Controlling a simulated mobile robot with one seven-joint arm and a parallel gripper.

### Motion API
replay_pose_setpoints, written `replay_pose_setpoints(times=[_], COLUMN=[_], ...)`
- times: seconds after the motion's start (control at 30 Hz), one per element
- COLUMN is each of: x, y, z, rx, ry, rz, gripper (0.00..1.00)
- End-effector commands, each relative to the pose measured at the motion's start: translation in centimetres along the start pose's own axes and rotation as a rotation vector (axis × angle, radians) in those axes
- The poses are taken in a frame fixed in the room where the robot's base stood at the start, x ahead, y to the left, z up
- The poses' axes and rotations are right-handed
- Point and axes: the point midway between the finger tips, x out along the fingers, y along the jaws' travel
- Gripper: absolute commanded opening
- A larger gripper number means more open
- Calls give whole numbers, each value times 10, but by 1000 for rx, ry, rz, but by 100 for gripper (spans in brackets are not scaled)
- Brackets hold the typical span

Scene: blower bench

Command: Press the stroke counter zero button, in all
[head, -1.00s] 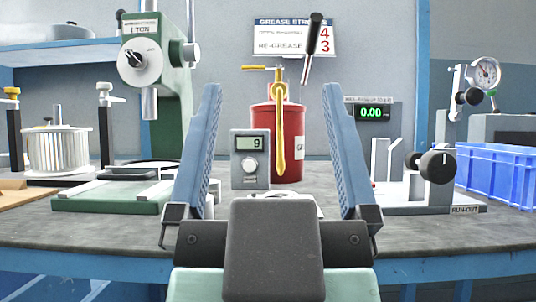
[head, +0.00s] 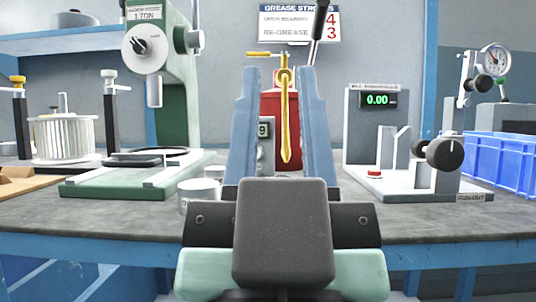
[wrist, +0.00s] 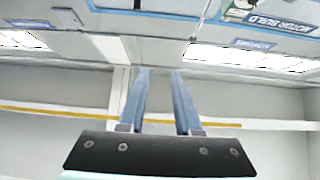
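The stroke counter (head: 264,131) is a small grey box on the bench in front of the red grease bucket (head: 291,104). My left finger hides much of it in the head view; part of its display shows a 9. A sliver of its pale round button (head: 262,153) shows beside that finger. My gripper (head: 278,72) points up in front of the counter and bucket, its two blue fingers apart with a narrow gap. The wrist view also shows the fingers (wrist: 160,72) apart, with nothing held between them.
A green press (head: 165,130) stands to the left, with white cups (head: 199,195) near its base. To the right are a gauge stand with a 0.00 display (head: 378,100), a run-out fixture (head: 445,152) and a blue crate (head: 500,158). A yellow grease nozzle (head: 286,120) hangs before the bucket.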

Motion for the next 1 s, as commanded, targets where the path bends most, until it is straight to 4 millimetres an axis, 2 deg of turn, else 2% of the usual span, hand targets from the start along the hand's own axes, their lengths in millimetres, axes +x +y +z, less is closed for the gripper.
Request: replay_pose_setpoints(times=[0.03, 0.17, 1.0], x=[0, 0, 0], y=[0, 0, 0], z=[0, 0, 0], rx=[0, 0, 0], ry=[0, 0, 0], rz=[0, 0, 0], gripper=[22, 0, 0])
